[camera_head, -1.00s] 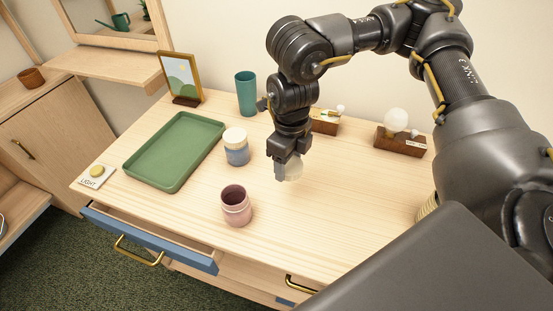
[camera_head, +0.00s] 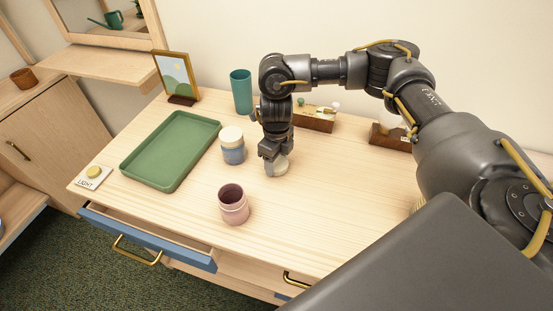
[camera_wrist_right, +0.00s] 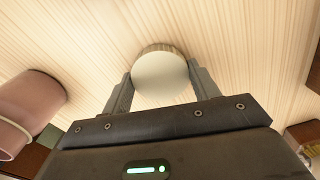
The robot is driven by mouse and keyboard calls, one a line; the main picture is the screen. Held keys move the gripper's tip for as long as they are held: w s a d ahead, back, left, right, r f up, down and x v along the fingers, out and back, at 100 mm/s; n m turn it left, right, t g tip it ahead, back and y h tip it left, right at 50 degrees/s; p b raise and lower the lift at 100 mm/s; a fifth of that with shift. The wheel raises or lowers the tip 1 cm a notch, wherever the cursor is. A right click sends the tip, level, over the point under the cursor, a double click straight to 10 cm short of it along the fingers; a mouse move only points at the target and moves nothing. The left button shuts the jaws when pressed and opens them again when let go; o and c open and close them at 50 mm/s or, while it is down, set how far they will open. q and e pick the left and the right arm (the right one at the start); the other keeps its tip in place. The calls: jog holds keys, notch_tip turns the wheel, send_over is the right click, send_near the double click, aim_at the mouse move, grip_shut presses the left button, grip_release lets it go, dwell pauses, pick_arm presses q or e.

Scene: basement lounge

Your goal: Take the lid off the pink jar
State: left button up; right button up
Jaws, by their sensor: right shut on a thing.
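The pink jar (camera_head: 234,207) stands upright and open on the table, its dark inside showing at the top. It also shows at the left edge of the right wrist view (camera_wrist_right: 32,103). My right gripper (camera_head: 275,166) is behind and to the right of the jar, pointing down, shut on a round cream lid (camera_head: 282,168). In the right wrist view the lid (camera_wrist_right: 161,76) sits between both fingers. The lid is low over the bare table; I cannot tell whether it touches the wood. My left gripper is not in view.
A blue jar with a cream lid (camera_head: 232,147) stands left of my right gripper. The green tray (camera_head: 160,178), teal cup (camera_head: 241,91), picture frame (camera_head: 176,77) and wooden boxes (camera_head: 313,120) are farther around. The front right tabletop is clear. A blue-fronted drawer (camera_head: 150,240) is partly open.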

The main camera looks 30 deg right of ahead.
aim_at(276, 162)
jog(key=shift+f, duration=0.15)
jog(key=shift+f, duration=0.15)
jog(key=o, duration=1.1)
notch_tip(276, 162, up, 12)
jog(key=shift+r, duration=0.25)
